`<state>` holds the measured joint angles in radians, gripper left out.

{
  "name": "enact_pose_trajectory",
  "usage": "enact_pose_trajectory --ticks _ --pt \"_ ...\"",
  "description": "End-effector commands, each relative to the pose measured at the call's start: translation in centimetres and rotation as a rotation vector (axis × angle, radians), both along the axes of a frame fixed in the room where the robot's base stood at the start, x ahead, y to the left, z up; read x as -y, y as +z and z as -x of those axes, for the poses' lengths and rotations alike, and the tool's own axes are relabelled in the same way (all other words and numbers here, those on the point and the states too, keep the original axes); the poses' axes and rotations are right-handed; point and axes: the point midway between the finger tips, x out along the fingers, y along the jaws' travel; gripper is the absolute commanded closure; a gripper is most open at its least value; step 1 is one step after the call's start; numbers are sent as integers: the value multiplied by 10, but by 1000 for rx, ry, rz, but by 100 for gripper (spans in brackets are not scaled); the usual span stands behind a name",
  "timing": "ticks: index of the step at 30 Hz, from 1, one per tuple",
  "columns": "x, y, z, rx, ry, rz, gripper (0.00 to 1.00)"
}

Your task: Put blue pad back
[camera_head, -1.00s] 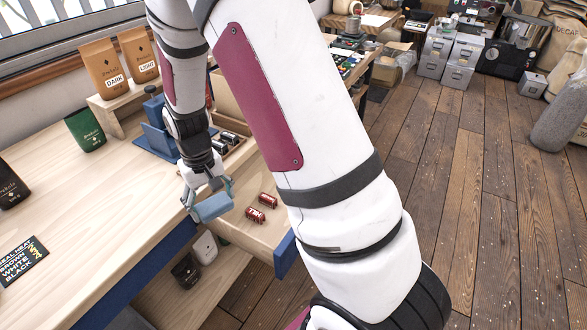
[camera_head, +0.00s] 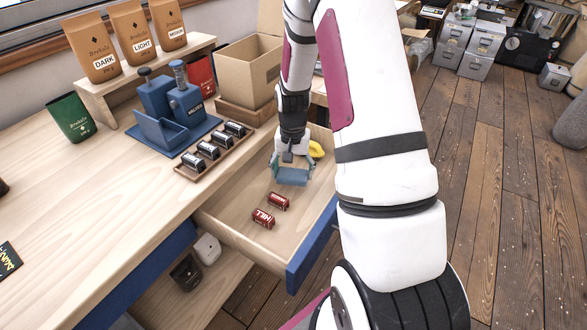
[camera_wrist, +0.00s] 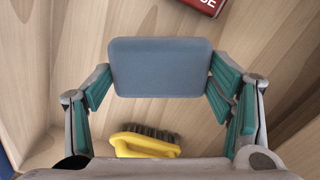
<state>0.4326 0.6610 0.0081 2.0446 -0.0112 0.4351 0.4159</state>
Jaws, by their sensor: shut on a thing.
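The blue pad (camera_head: 293,176) is held between the fingers of my gripper (camera_head: 292,169), over the open drawer (camera_head: 228,226). In the wrist view the pad (camera_wrist: 160,67) spans the gap between the two teal-padded fingers of my gripper (camera_wrist: 162,92). The drawer's wooden floor lies below it; I cannot tell whether the pad touches the floor. A yellow brush (camera_head: 316,149) lies in the drawer just behind the gripper, and it also shows in the wrist view (camera_wrist: 146,145).
The drawer's front corner is bare.

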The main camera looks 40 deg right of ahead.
Motion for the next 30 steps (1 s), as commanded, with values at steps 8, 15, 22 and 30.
enact_pose_trajectory --ticks 8,15,22,30 --pt "32 -5 -36 0 2 0 52" --pt "35 -18 -38 -3 2 -2 52" --pt "35 -41 -39 0 2 0 52" --pt "35 -42 -39 0 2 0 52"
